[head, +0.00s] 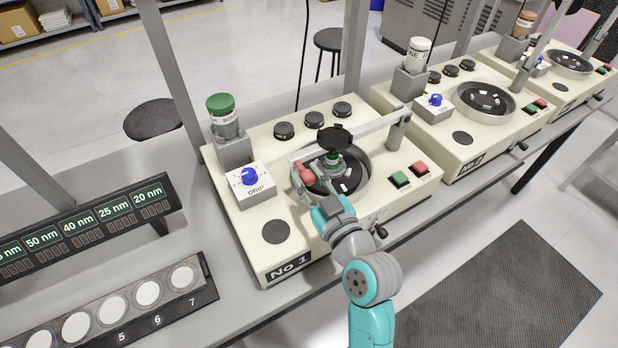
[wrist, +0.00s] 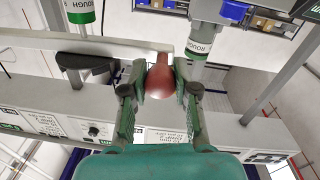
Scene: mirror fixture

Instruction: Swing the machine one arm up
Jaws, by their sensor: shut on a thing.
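Machine one (head: 245,226), a cream unit marked No 1, stands on the bench in the middle of the head view. Its pale bar-like arm (head: 370,128) runs from a grey post (head: 397,136) at the right across the round bowl (head: 358,184). A black disc (head: 335,137) and a green-banded piece sit by the bar over the bowl. The red knob (head: 304,173) is at the bar's left end. My gripper (head: 300,182) is shut on this knob. In the wrist view the knob (wrist: 161,77) sits between both fingers, with the bar (wrist: 100,42) beyond it.
A dial box marked DRIP (head: 256,187) and a green-capped bottle (head: 224,116) stand left of the bowl. Green (head: 400,179) and red (head: 420,168) buttons lie to its right. Similar machines (head: 465,137) stand farther right. A rack of discs (head: 114,308) lies at the lower left.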

